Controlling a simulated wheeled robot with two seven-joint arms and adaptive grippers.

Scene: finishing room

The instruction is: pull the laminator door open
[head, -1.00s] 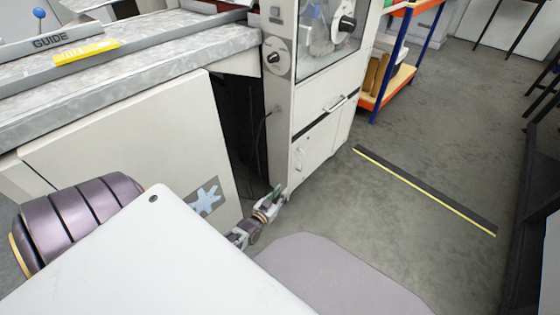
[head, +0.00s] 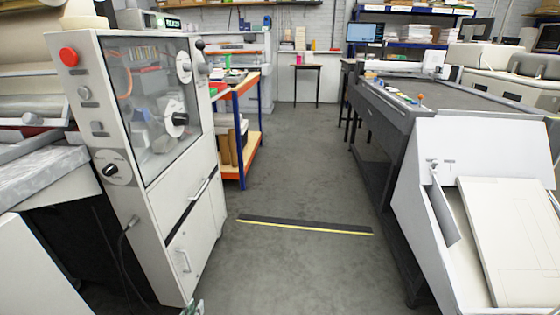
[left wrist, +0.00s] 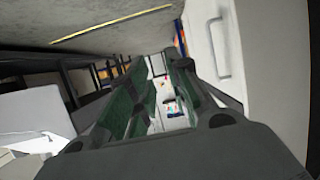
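The laminator (head: 150,170) is a tall white cabinet at the left of the head view. In the left wrist view, a pale panel (left wrist: 212,75) with a bar handle (left wrist: 222,48) is right of the fingers. My left gripper (head: 198,309) barely shows at the bottom edge of the head view, low by the door. In the left wrist view, its green-padded fingers (left wrist: 158,78) are apart with nothing held between them, and clear of the handle. My right gripper is out of view.
A black and yellow floor strip (head: 305,225) lies ahead on open grey floor. An orange and blue shelf rack (head: 240,130) stands behind the laminator. A long dark-topped machine (head: 420,110) with a white front bounds the right side.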

